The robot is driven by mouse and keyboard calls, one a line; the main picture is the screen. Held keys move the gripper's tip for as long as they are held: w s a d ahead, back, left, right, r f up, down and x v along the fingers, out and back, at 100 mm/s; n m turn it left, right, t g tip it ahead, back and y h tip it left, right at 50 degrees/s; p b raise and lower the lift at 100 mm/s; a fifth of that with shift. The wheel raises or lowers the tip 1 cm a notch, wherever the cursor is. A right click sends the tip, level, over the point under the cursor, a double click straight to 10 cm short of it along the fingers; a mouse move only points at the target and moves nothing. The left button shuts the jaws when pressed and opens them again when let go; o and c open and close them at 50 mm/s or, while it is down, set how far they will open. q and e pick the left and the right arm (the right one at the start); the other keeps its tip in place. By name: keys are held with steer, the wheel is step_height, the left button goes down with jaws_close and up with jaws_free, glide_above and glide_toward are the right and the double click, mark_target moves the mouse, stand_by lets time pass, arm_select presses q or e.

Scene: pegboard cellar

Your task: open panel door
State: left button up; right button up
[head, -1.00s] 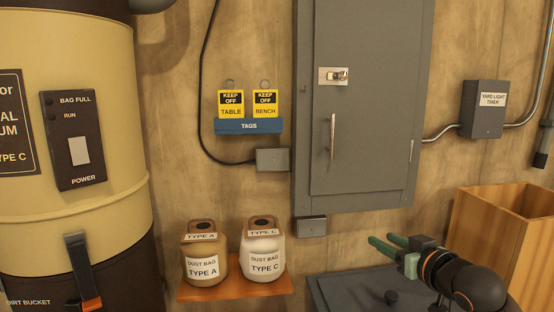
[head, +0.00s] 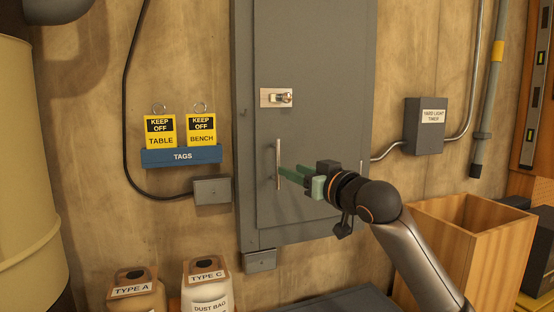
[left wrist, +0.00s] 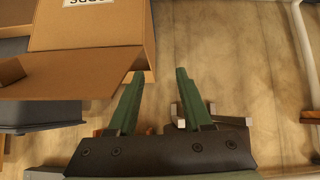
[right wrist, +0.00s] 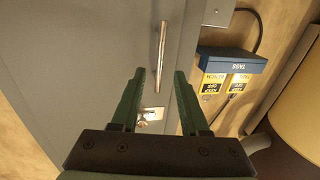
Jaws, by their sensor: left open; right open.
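The grey panel door (head: 325,75) is shut on the wall cabinet. It has a vertical metal handle (head: 278,164) on its left side and a latch plate (head: 277,98) above it. My right gripper (head: 281,174) is open, with its green fingers pointing left at the handle's lower half. In the right wrist view the handle (right wrist: 161,56) lies beyond the open fingertips (right wrist: 160,72), roughly in line with the gap; whether it is between them I cannot tell. My left gripper (left wrist: 156,74) is open and empty, away from the panel, near a cardboard box (left wrist: 90,25).
A blue tag rack (head: 181,156) with two yellow tags hangs left of the cabinet. A yard light timer box (head: 425,126) is on the wall to the right. A wooden bin (head: 465,245) stands below it. Dust bag containers (head: 207,285) are at lower left.

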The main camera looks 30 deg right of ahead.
mark_target(279, 165)
steer(key=w+p, duration=0.2)
steer(key=w, duration=0.5)
steer(key=shift+w+d, duration=0.15)
steer(key=shift+w, duration=0.15)
jaws_close()
stand_by(1.1)
